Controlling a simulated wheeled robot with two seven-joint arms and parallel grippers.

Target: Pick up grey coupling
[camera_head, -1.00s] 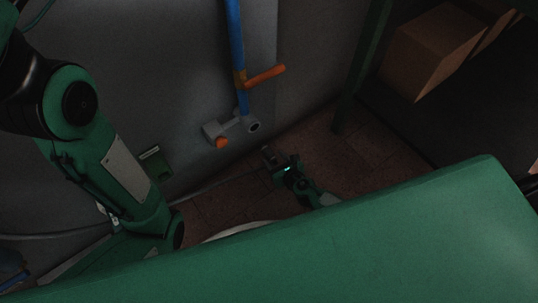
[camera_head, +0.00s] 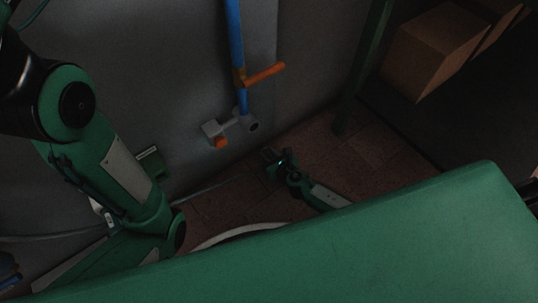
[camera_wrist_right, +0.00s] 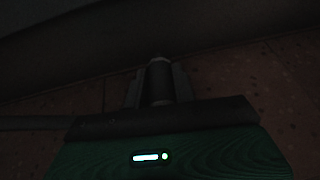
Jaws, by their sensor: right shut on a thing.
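In the right wrist view, a dark grey cylinder, the grey coupling (camera_wrist_right: 160,80), stands between the two fingers of my right gripper (camera_wrist_right: 160,84). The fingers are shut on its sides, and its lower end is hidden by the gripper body. In the head view my right gripper (camera_head: 269,154) is small and dark, low near the wall and over the reddish floor. The coupling is too dark and small to make out there. My left arm comes in at the left of the head view, but its gripper is not in view.
A blue pipe (camera_head: 235,45) with an orange lever (camera_head: 265,74) runs down the grey wall to a grey fitting (camera_head: 231,126) with an orange end. A green post (camera_head: 362,65) and cardboard boxes (camera_head: 436,45) stand at the right. A pale hose (camera_head: 205,190) lies along the wall.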

